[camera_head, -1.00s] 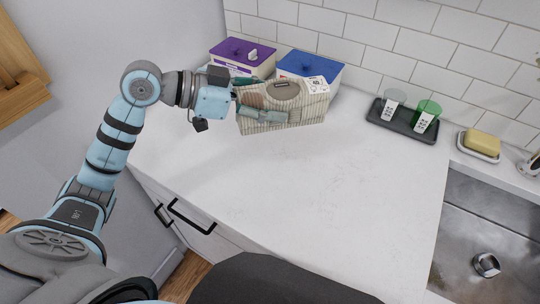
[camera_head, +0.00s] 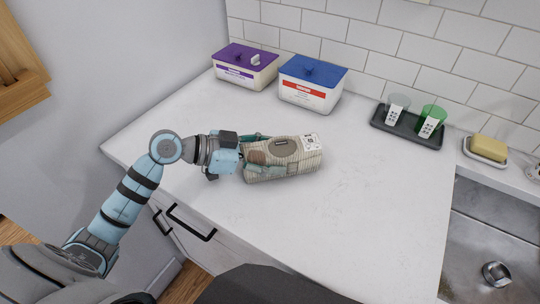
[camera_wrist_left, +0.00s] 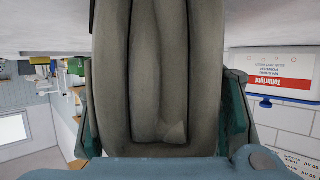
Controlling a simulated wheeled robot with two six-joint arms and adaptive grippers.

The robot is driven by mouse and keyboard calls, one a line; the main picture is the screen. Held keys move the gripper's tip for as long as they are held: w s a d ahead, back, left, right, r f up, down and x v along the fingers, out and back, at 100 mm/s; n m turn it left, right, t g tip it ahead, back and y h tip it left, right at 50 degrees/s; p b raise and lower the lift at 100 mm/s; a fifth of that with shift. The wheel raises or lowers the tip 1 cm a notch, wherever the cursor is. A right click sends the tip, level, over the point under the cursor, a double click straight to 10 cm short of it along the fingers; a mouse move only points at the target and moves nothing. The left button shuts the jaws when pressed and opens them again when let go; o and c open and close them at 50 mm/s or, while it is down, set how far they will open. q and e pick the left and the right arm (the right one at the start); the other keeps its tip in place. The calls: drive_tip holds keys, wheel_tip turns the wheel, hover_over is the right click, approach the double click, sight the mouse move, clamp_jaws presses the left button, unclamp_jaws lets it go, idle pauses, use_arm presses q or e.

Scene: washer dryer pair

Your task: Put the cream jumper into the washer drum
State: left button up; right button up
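My left gripper (camera_head: 268,153) is shut on a folded, ribbed, cream-beige bundle, which I take to be the cream jumper (camera_head: 305,160). A white printed label shows at its far right corner. The fingers lie along two sides of the bundle, which is over the counter; I cannot tell whether it touches the surface. In the left wrist view the jumper (camera_wrist_left: 158,70) fills the middle as thick grey-brown folds between the teal fingers. The washer and its drum are not in view. My right gripper is not in view.
On the white counter (camera_head: 350,225) stand a purple-lidded box (camera_head: 240,72) and a blue-lidded box (camera_head: 308,95) against the tiled wall. A dark tray (camera_head: 400,136) with two cups, a yellow sponge (camera_head: 488,148) on a dish and a sink (camera_head: 480,245) are at the right. The counter's middle is clear.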

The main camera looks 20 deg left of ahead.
use_arm(q)
drive_tip(key=o, duration=0.5)
drive_tip(key=shift+c, duration=0.2)
drive_tip(key=shift+r, duration=0.1)
